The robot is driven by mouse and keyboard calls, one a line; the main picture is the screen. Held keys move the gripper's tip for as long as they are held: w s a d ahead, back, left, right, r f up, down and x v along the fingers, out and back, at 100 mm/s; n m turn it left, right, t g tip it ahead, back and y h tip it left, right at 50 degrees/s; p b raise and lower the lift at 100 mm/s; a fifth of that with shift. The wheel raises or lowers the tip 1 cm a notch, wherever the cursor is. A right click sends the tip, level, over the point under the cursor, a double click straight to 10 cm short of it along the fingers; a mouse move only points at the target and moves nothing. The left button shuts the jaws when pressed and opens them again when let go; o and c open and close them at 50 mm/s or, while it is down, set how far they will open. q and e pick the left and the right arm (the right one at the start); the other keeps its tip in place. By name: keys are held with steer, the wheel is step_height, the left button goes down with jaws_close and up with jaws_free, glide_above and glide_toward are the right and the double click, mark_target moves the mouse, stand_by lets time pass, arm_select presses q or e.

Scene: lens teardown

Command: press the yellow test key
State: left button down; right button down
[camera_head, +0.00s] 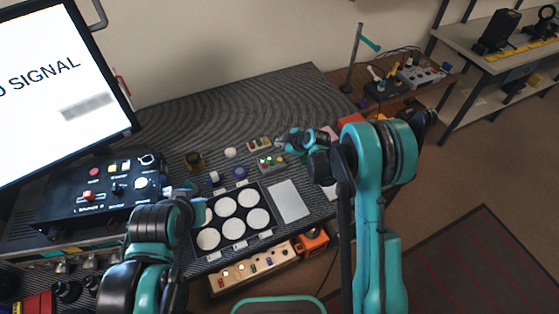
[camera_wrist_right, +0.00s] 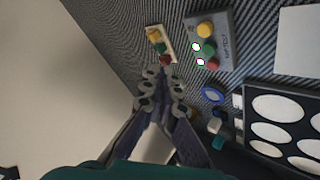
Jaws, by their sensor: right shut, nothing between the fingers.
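A grey key box (camera_head: 271,163) lies on the ribbed mat beyond the white sheet. In the right wrist view the grey box (camera_wrist_right: 223,48) bears a yellow key (camera_wrist_right: 205,30), a green key and a red key in a row, with two bright lamps beside them. A beige strip (camera_wrist_right: 170,41) beside it also carries yellow, green and red buttons. My right gripper (camera_head: 281,143) is shut and empty, its fingertips (camera_wrist_right: 162,76) close to the strip's red end and apart from the yellow key. My left gripper (camera_head: 183,190) is near the black control unit; its fingers are unclear.
A tray with round white discs (camera_head: 265,189) and a white sheet (camera_head: 288,201) lie in front of the key box. A blue ring (camera_head: 240,172) and small jars stand nearby. The black control unit (camera_head: 103,190) and monitor (camera_head: 60,85) are on the left. The mat's back is clear.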

steer(key=b, duration=0.4)
glide_above(281, 161)
step_height(281, 161, down, 6)
steer(key=shift+w+a+f, duration=0.1)
steer(key=shift+f, duration=0.55)
stand_by(0.6)
steer(key=shift+f+b, duration=0.45)
steer(key=shift+b, duration=0.3)
steer(key=shift+f+b, duration=0.4)
steer(key=shift+b, duration=0.05)
steer(key=shift+r, duration=0.2)
stand_by(0.4)
steer(key=shift+r+p, duration=0.4)
steer(key=shift+r, duration=0.25)
